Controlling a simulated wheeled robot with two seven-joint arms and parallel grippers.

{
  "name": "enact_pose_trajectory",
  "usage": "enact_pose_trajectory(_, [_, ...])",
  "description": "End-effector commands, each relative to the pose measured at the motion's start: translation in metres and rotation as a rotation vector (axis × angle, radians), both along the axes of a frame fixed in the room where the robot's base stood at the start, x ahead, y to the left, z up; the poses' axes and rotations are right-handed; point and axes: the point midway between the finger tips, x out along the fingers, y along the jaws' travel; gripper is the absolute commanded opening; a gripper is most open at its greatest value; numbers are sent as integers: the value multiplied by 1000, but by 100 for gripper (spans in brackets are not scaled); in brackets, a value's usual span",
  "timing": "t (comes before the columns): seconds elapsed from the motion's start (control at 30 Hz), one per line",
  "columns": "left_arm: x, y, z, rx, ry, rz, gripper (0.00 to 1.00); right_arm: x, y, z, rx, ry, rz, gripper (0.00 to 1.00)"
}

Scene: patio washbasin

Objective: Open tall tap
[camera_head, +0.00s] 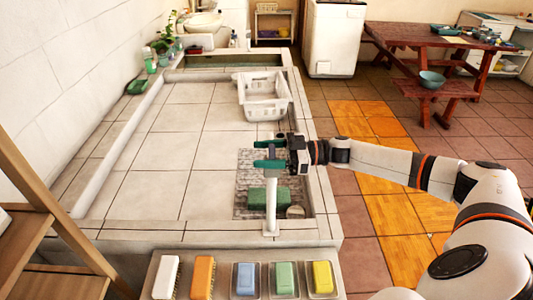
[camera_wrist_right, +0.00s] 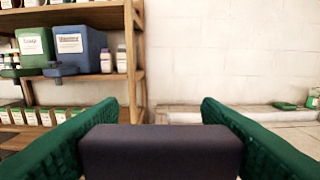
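The tall tap (camera_head: 270,205) is a slim white post standing upright on the front ledge of the tiled washbasin. My right gripper (camera_head: 267,154) is at the top of the post, its two green fingers spread apart and pointing left. The fingers partly hide the tap's top, and I cannot tell whether they touch it. In the right wrist view, the green fingers (camera_wrist_right: 160,130) are wide apart with a dark block low between them, and no tap shows there. My left gripper is not in view.
A green block (camera_head: 264,197) lies in the sunken basin behind the post. A white crate (camera_head: 265,98) stands farther back on the tiles. Several coloured soaps and brushes sit along the front, including a yellow one (camera_head: 322,276). A wooden shelf (camera_head: 35,220) stands at left.

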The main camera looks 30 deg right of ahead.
Motion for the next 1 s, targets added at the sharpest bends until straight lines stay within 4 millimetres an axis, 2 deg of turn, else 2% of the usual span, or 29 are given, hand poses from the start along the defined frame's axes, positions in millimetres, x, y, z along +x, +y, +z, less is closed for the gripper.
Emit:
enact_pose_trajectory(0.03, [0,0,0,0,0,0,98,-1,2,-1,1,0,4,66])
enact_pose_trajectory(0.1, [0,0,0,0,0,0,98,-1,2,-1,1,0,3,78])
enact_pose_trajectory(0.13, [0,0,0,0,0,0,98,-1,2,-1,1,0,3,80])
enact_pose_trajectory(0.47, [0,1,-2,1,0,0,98,-2,-3,-2,0,1,0,80])
enact_pose_trajectory(0.57, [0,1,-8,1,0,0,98,-8,-13,-4,-2,2,-1,80])
enact_pose_trajectory(1.0, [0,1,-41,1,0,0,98,-51,-87,-5,-3,4,1,80])
